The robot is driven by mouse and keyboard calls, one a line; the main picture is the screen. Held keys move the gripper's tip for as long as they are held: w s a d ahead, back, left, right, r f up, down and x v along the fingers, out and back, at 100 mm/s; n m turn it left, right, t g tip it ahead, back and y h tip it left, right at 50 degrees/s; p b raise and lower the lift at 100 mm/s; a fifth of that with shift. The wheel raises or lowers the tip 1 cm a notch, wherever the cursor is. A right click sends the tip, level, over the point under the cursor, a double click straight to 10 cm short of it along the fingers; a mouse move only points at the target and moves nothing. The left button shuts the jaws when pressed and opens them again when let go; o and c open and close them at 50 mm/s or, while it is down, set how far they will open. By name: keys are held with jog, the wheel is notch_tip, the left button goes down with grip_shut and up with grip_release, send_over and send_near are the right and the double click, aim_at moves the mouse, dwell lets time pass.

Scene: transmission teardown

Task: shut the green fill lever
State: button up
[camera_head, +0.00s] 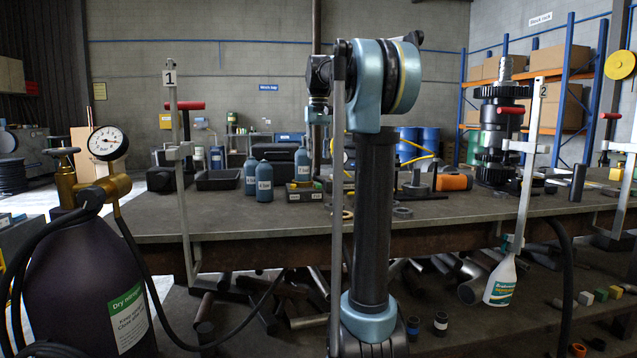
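A dark cylinder (80,275) with a green label marked "Dry nitrogen" stands at the lower left. A brass valve (66,185) sits on its top, with a dark greenish T-shaped handle (62,152) above it. A round pressure gauge (108,143) is fixed beside the valve. I cannot tell for sure whether this handle is the green fill lever, nor whether it is open or shut. My arm (372,210) stands upright in the middle of the view, well to the right of the cylinder. I cannot make out my gripper's fingers.
Black hoses (150,285) loop around the cylinder. A white bottle (501,282) hangs at right. Metal bars lie under the bench.

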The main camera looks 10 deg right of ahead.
aim_at(317, 185)
notch_tip(317, 185, down, 10)
jog(key=shift+f, duration=0.1)
dwell(0.4)
grip_shut()
